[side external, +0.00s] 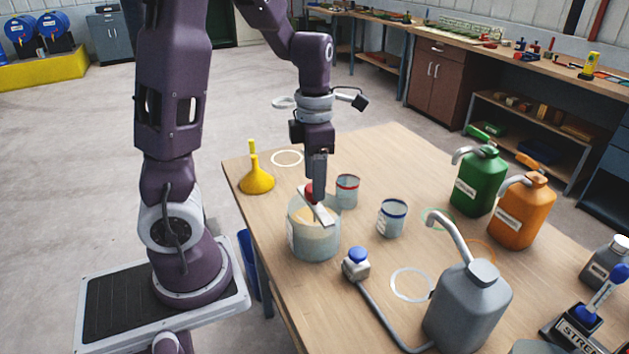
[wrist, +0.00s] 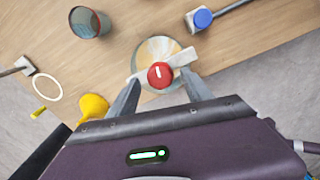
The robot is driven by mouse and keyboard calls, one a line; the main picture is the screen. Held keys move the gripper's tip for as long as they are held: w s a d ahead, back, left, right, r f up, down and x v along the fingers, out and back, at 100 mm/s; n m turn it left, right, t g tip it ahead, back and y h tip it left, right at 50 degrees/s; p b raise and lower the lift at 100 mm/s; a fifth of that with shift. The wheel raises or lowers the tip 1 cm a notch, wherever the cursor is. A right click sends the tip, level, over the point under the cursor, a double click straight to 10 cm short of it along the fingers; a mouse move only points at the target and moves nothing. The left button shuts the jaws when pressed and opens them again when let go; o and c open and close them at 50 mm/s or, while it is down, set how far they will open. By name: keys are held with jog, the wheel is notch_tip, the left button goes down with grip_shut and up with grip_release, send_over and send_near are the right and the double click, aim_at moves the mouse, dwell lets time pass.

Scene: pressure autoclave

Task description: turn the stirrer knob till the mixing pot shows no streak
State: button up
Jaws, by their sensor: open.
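The mixing pot (side external: 312,243) is a pale, see-through tub on the wooden table, with tan contents. In the wrist view the pot (wrist: 139,58) shows pale and tan streaks in its contents. A light bar (wrist: 186,57) lies across its top. The red stirrer knob (wrist: 160,75) sits on the bar, with a white mark on its top; it also shows in the side view (side external: 310,190). My gripper (wrist: 161,79) is open, pointing down over the pot, with one finger on each side of the knob and visible gaps. In the side view my gripper (side external: 317,188) partly hides the knob.
Two small cups, red-rimmed (side external: 347,191) and blue-rimmed (side external: 392,218), stand right of the pot. A yellow funnel (side external: 256,178) stands behind left. A blue-capped block (side external: 356,265) with a hose leads to a grey jug (side external: 467,307). Green (side external: 480,180) and orange (side external: 522,211) jugs stand farther right.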

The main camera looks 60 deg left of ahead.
notch_tip(320, 180, up, 6)
jog(key=shift+f, duration=0.1)
jog(key=shift+a+f, duration=0.1)
jog(key=shift+f, duration=0.1)
dwell(0.4)
notch_tip(320, 180, down, 7)
jog(key=shift+f, duration=0.1)
grip_shut()
dwell(0.5)
